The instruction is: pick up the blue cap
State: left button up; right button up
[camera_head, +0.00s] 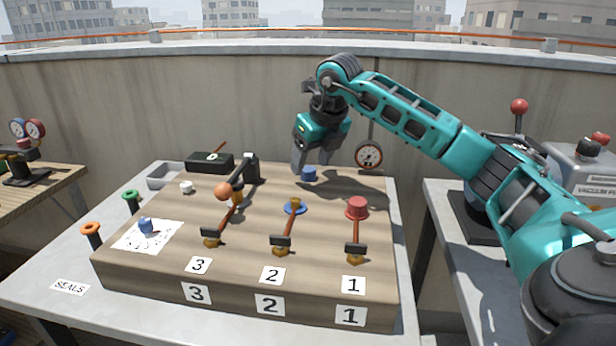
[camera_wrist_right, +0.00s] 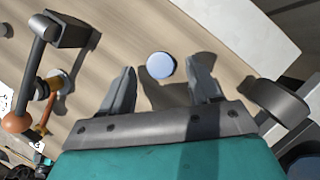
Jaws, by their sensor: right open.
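The blue cap (camera_head: 309,174) stands on the top of the wooden block, toward its back edge. My right gripper (camera_head: 313,167) points down just above it, open and empty. In the right wrist view the round top of the blue cap (camera_wrist_right: 160,65) shows between the two spread fingertips, with bare wood around it. I cannot tell how much height separates fingers and cap. My left gripper is not in view.
Valves with hammer-like handles stand on the block (camera_head: 340,282), numbered 1 to 3. A gauge (camera_head: 369,155) is close on the right. Another small blue piece (camera_head: 146,226) lies on white paper.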

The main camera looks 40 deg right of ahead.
jog(key=shift+x, duration=1.1)
jog(key=shift+r, duration=0.1)
jog(key=c, duration=1.1)
jog(key=shift+o, duration=0.2)
